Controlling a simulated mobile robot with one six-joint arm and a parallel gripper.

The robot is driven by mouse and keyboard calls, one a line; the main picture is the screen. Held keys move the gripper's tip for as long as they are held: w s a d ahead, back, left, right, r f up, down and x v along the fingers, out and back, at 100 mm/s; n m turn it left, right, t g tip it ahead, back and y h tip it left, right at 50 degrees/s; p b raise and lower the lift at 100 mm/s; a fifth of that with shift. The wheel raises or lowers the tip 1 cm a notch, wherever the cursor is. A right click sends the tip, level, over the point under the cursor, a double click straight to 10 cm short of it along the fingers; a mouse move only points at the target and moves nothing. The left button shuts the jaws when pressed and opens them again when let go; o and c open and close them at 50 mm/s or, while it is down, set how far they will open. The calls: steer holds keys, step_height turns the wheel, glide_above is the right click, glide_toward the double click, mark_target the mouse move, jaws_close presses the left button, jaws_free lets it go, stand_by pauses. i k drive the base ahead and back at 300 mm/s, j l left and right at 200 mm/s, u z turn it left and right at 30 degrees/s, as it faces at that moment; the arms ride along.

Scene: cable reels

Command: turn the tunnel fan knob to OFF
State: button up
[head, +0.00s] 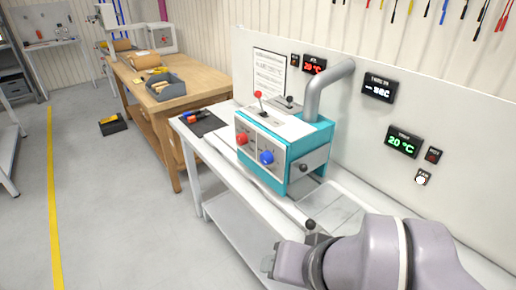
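A small white round knob (421,180) sits on a plate low on the white wall panel at the right. The lettering above it looks like FAN but is small, and I cannot read its pointer position. Just above it is a dark display (403,142) with a green 20 °C reading. My arm reaches in from the lower right, below the knob and clear of it. My gripper (268,262) is at the arm's left end, beyond the bench's front edge. Its fingers barely show, so its opening is unclear.
A teal and white machine (288,150) with a red knob (242,139), a blue knob (267,157), levers and a grey duct (327,90) stands on the white bench (226,180). A small dark indicator (433,155) sits above the white knob. Open floor lies left.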

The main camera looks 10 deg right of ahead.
mark_target(266, 157)
steer(key=i+j+u, duration=0.1)
steer(key=i+u, duration=0.65)
